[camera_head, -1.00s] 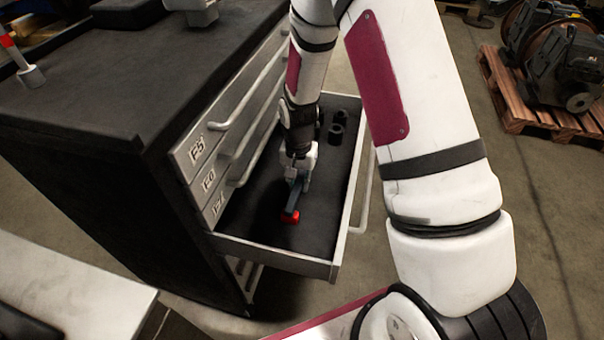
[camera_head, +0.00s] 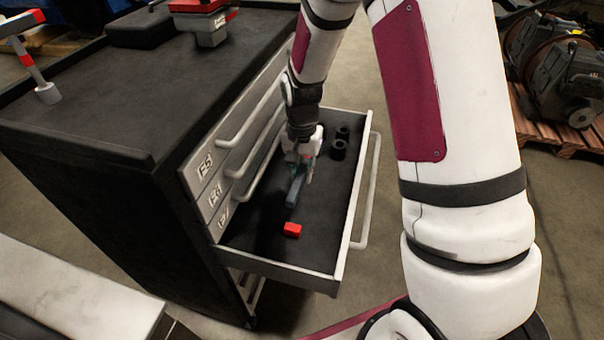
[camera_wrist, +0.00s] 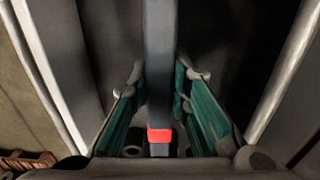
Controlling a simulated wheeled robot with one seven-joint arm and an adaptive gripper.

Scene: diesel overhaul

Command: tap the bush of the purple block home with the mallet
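My gripper (camera_head: 302,158) is over the open drawer, pointing down. In the wrist view its green-padded fingers (camera_wrist: 160,75) lie close along both sides of a long dark grey bar with a red band, which looks like the mallet's handle (camera_wrist: 160,60). The bar hangs below my gripper in the head view (camera_head: 295,190) and appears clear of the drawer floor. A red block (camera_head: 292,230) lies on the drawer floor in front of it; whether it belongs to the mallet is unclear. I see no purple block or bush.
The drawer (camera_head: 275,262) stands out from a dark cabinet (camera_head: 90,110). Black sockets (camera_head: 340,147) lie deeper in it. A pallet (camera_head: 545,140) is at right.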

